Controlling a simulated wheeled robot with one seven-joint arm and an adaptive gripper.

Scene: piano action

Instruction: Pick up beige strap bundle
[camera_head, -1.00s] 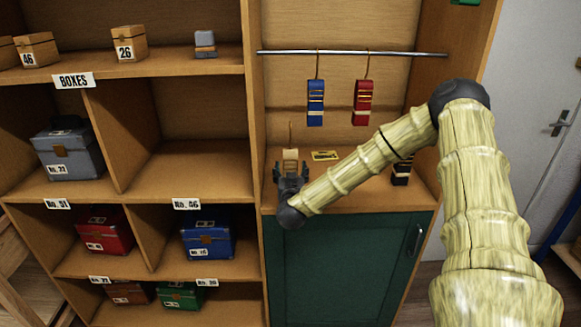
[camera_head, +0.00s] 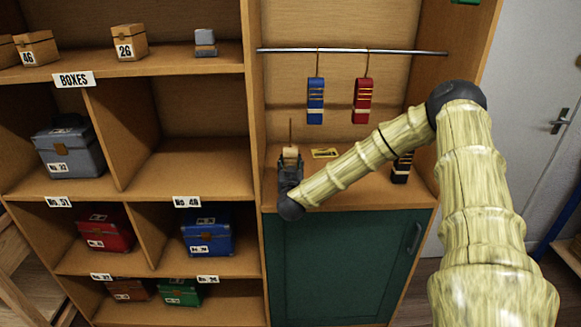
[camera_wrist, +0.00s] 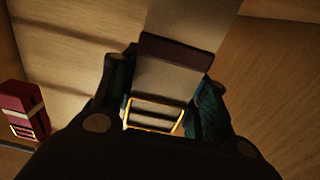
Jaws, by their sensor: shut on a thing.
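The beige strap bundle (camera_head: 290,153) is at the left end of the cabinet's open bay, above its lower shelf, with its thin hook pointing up. In the wrist view the bundle (camera_wrist: 165,82) shows a dark brown band and a gold buckle and sits between the two fingers. My gripper (camera_head: 290,165) is shut on it from the front. The gripper (camera_wrist: 160,105) covers the bundle's lower part. I cannot tell whether the bundle touches the shelf.
A blue strap bundle (camera_head: 316,101) and a red one (camera_head: 362,100) hang from the metal rail (camera_head: 400,53). A dark bundle (camera_head: 402,168) stands on the shelf at right, partly behind my arm. A wooden divider (camera_head: 256,140) is close at left.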

